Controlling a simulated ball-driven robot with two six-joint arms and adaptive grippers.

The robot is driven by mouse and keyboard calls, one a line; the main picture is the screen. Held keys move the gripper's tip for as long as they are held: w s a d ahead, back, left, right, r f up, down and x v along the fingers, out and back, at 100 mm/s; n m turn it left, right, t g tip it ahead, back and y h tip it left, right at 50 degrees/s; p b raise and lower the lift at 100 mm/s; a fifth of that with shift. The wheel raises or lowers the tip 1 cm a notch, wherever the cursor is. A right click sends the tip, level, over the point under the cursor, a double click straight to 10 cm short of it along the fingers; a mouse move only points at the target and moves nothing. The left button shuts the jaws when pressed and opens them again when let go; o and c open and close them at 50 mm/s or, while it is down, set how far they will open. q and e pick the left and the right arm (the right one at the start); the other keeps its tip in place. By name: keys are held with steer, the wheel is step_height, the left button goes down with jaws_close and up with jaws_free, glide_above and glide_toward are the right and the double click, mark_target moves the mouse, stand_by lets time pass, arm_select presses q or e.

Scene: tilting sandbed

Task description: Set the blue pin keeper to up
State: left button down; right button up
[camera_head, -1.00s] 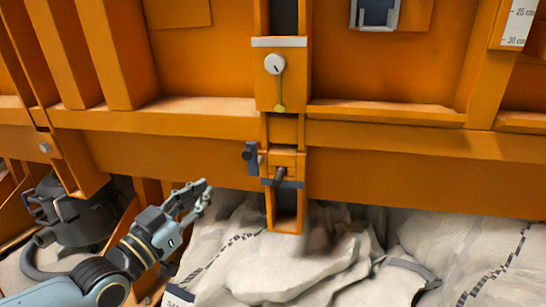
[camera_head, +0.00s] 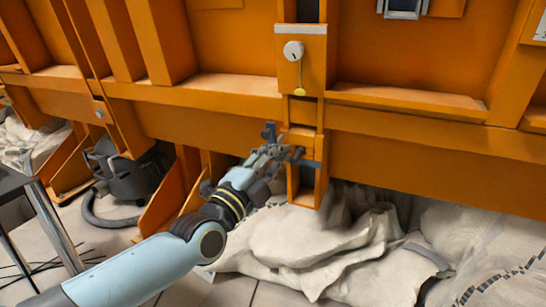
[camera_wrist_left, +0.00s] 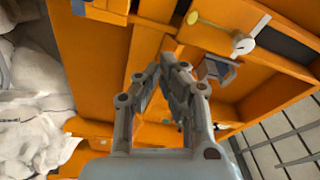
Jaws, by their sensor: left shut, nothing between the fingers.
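The blue pin keeper (camera_head: 269,131) is a small dark blue tab at the left side of the narrow orange post, under the dial plate. Its upper part shows in the head view; its lower part is hidden behind my left gripper (camera_head: 287,152). In the left wrist view the keeper (camera_wrist_left: 216,72) shows beside the right-hand finger, next to a grey bracket. My left gripper is shut and empty, its tips in front of the post just below the keeper. The wrist view shows the fingertips (camera_wrist_left: 161,69) together. I cannot tell whether they touch anything. My right gripper is not in view.
Above is a white dial (camera_head: 293,51) with a yellow-tipped pointer. White sacks (camera_head: 300,245) lie below the orange wall (camera_head: 420,165). A dark canister (camera_head: 125,175) with a hose stands at the left. A metal-legged stand (camera_head: 50,220) is at the lower left.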

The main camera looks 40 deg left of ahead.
mark_target(271, 139)
arm_select(q)
steer(key=b+x, duration=0.2)
steer(key=x, duration=0.5)
steer(key=a, duration=0.2)
steer(key=s+a+f, duration=0.1)
steer(key=shift+s+a+f+b, duration=0.1)
steer(key=shift+a+b, duration=0.2)
steer(key=shift+a, duration=0.05)
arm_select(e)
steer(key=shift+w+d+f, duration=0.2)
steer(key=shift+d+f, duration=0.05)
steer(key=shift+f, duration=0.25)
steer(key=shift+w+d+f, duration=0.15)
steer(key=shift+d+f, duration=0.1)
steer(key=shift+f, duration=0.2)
arm_select(q)
steer(key=shift+s+a+p, duration=0.1)
steer(key=shift+a+p, duration=0.3)
steer(key=shift+p, duration=0.2)
steer(key=shift+s+a, duration=0.1)
steer(key=shift+a, duration=0.1)
steer(key=shift+f, duration=0.1)
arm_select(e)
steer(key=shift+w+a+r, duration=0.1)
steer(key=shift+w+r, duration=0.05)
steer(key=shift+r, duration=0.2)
